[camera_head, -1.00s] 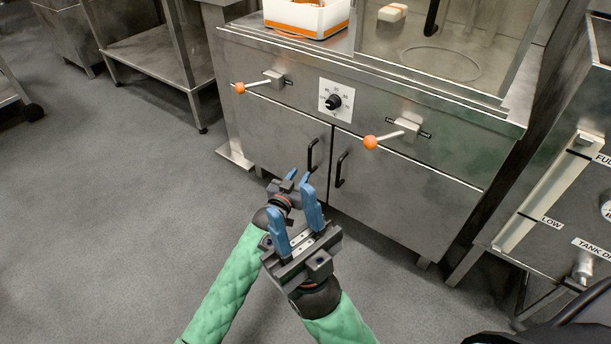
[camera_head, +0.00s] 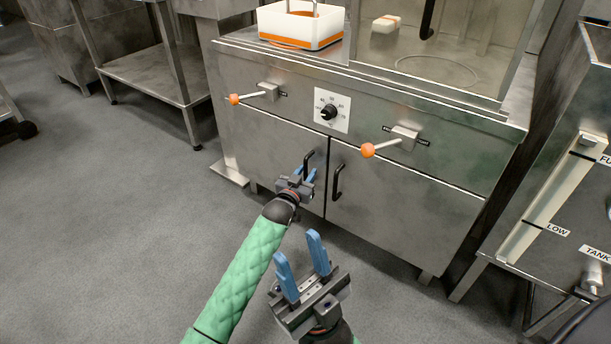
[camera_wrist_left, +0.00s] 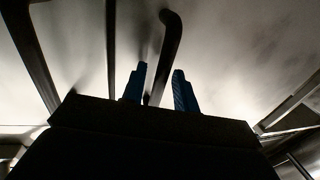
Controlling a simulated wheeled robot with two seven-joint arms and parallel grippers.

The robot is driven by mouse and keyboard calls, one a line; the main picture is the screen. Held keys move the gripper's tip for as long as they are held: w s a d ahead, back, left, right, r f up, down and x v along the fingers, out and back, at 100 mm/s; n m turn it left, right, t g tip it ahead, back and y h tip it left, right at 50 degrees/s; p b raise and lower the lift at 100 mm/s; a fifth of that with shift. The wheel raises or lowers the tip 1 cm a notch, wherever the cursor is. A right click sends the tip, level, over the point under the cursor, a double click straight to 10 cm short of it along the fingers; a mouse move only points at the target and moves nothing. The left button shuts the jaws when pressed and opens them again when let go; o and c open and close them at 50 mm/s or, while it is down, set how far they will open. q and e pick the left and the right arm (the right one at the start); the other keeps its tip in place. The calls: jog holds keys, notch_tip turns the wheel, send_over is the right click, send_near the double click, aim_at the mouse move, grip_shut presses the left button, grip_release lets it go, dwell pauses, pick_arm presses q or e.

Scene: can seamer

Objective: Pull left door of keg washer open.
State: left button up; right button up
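The keg washer's left door (camera_head: 258,150) is a steel panel that looks closed, with a black bar handle (camera_head: 306,160) near its right edge. My left gripper (camera_head: 305,174) is at the lower part of this handle. In the left wrist view the blue fingers (camera_wrist_left: 157,82) stand apart, and the dark handle (camera_wrist_left: 170,45) runs up between them; I cannot tell if either finger touches it. My right gripper (camera_head: 300,250) is open and empty, lower and nearer to me, in front of the doors.
The right door (camera_head: 400,210) has its own black handle (camera_head: 338,182) close beside the left one. Orange-knobbed levers (camera_head: 235,99) (camera_head: 368,150) and a dial (camera_head: 329,112) sit above. A tank unit (camera_head: 560,210) stands right. Open floor (camera_head: 130,230) lies left.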

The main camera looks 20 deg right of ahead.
pick_arm(q)
jog(key=shift+c, duration=0.2)
grip_shut()
jog(key=shift+a, duration=0.1)
